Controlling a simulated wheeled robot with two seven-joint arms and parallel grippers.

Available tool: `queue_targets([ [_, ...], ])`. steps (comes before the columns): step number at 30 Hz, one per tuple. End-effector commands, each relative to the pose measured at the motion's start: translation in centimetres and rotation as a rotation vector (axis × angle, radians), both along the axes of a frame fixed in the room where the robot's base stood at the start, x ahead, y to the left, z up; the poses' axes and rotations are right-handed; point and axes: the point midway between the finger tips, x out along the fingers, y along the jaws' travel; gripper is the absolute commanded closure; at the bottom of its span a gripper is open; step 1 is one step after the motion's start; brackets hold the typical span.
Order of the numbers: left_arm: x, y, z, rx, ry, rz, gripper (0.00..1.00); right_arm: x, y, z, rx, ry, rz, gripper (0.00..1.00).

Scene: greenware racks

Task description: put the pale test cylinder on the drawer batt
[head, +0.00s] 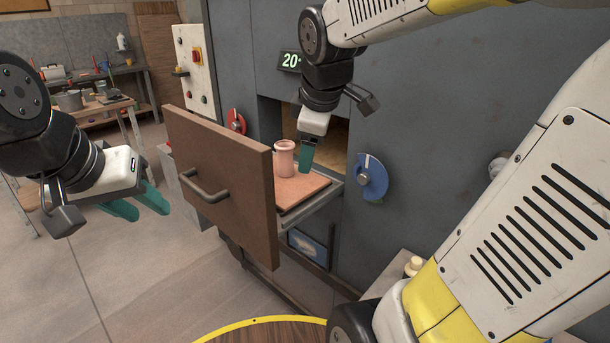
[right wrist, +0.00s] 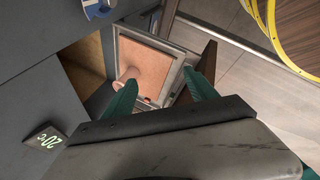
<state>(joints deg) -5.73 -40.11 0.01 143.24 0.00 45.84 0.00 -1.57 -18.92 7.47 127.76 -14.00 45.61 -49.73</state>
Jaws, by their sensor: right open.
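The pale pink test cylinder (head: 286,160), with a flared rim, stands upright on the orange-pink batt (head: 303,190) in the pulled-out drawer. It also shows in the right wrist view (right wrist: 129,75), partly behind one fingertip, over the batt (right wrist: 150,60). My right gripper (head: 307,158) is just to the right of the cylinder in the head view. Its green fingers (right wrist: 161,95) are apart in the right wrist view, and the cylinder is not held. My left gripper (head: 140,206) is away to the left of the drawer, its green fingers apart and empty.
The brown drawer front (head: 222,180) with its handle stands out from the grey kiln wall. A blue dial (head: 372,177) is right of the opening and a red dial (head: 236,121) left. A workbench (head: 105,106) stands at the back left.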

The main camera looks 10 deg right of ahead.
Motion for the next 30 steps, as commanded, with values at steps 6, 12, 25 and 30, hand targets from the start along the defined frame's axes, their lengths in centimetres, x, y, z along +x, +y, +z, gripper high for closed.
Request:
queue_targets([
  [6, 0.0, 0.0, 0.0, 0.0, 0.0, 0.0, 0.62, -7.4, 0.4, -0.6, 0.418, -0.003, -0.548, 0.34],
  [12, 0.0, 0.0, 0.0, 0.0, 0.0, 0.0, 0.62, -10.6, 1.0, -1.5, 0.651, 0.032, -0.829, 0.34],
  [25, 0.0, 0.0, 0.0, 0.0, 0.0, 0.0, 0.62, -11.1, 1.2, -1.8, 0.698, 0.044, -0.889, 0.34],
  [30, 0.0, 0.0, 0.0, 0.0, 0.0, 0.0, 0.62, -11.1, 1.2, -1.7, 0.697, 0.044, -0.888, 0.34],
])
